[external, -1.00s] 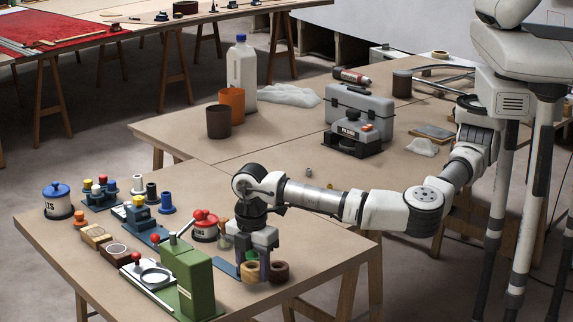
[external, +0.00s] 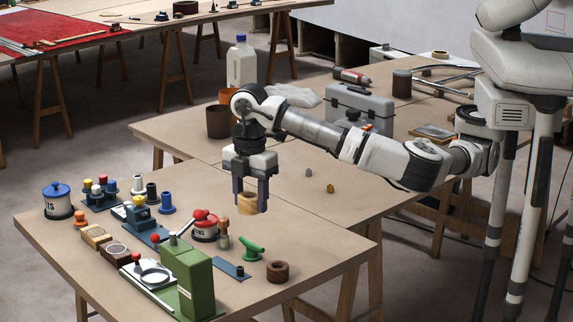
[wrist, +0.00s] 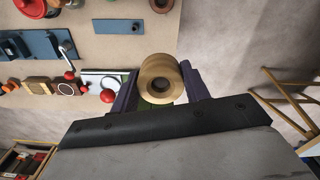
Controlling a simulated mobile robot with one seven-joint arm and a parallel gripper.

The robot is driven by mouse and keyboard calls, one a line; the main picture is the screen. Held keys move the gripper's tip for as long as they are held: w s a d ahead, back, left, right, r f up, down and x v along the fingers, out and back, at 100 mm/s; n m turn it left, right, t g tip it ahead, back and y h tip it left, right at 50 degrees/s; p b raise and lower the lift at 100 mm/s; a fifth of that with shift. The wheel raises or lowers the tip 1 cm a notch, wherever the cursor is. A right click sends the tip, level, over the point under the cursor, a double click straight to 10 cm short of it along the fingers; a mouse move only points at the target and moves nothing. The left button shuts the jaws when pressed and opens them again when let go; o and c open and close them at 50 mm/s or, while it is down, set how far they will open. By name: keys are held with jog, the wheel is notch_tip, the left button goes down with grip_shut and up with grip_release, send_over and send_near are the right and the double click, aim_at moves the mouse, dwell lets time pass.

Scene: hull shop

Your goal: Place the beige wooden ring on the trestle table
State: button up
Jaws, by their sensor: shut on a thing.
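The beige wooden ring (external: 248,203) is held between the two dark fingers of my gripper (external: 250,196), raised above the trestle table (external: 330,232). In the wrist view the beige ring (wrist: 160,80) sits between the fingertips of my gripper (wrist: 160,84), its hole facing the camera. My gripper is shut on it. A darker brown ring (external: 278,271) lies on the table's front right part, below and to the right of my gripper.
Behind are brown (external: 218,121) and orange cups, and a grey toolbox (external: 360,105). Bare tabletop lies right of the brown ring.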

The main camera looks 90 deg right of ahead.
jog(key=w+d+m, duration=0.4)
jog(key=d, duration=1.1)
jog(key=m, duration=1.4)
send_over(292, 188)
notch_tip(292, 188, down, 19)
jog(key=p, duration=0.2)
jog(key=shift+d+f+p, duration=0.15)
jog(key=shift+p, duration=0.2)
jog(key=shift+f, duration=0.25)
jog(key=shift+f, duration=0.1)
